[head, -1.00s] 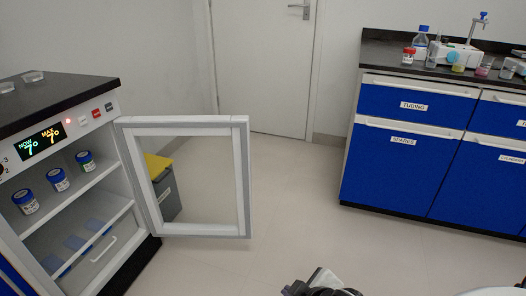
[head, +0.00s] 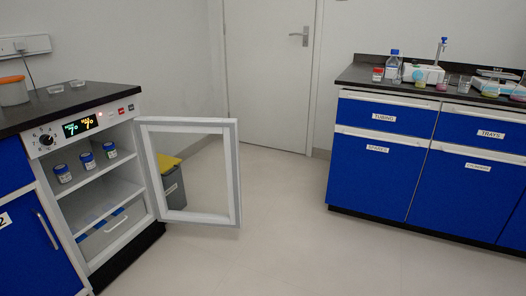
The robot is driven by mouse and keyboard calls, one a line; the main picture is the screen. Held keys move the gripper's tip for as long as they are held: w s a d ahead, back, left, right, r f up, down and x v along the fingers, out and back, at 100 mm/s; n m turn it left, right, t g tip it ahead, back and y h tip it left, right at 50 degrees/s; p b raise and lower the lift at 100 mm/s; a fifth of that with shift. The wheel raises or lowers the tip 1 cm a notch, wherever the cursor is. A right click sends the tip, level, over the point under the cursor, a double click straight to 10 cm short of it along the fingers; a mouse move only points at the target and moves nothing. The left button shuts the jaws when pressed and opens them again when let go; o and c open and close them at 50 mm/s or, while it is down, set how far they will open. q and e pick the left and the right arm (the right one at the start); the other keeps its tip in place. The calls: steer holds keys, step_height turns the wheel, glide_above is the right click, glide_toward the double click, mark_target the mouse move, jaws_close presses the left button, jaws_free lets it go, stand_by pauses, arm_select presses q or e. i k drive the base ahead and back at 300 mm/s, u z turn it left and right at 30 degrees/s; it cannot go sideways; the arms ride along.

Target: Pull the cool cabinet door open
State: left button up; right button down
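The cool cabinet (head: 104,262) stands at the left under a dark worktop, with a lit display and a knob on its front panel. Its door (head: 235,176), a pale frame around a clear pane, is swung wide open to the right, hinged on the cabinet's right side. Inside, several blue-capped jars, such as this jar (head: 62,174), stand on the upper shelf. A drawer or bin with a handle shows at the bottom. Neither of my grippers is in view.
A grey bin with a yellow lid (head: 168,162) stands behind the open door. A blue bench (head: 372,170) with glassware and instruments on top stands at the right. The floor (head: 265,255) between is clear. A closed room door (head: 268,75) is at the back.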

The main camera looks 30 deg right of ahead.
mark_target(192, 165)
steer(key=z, duration=1.2)
steer(key=i, duration=1.2)
steer(key=u, duration=0.85)
steer(key=i, duration=0.75)
steer(key=u, duration=0.75)
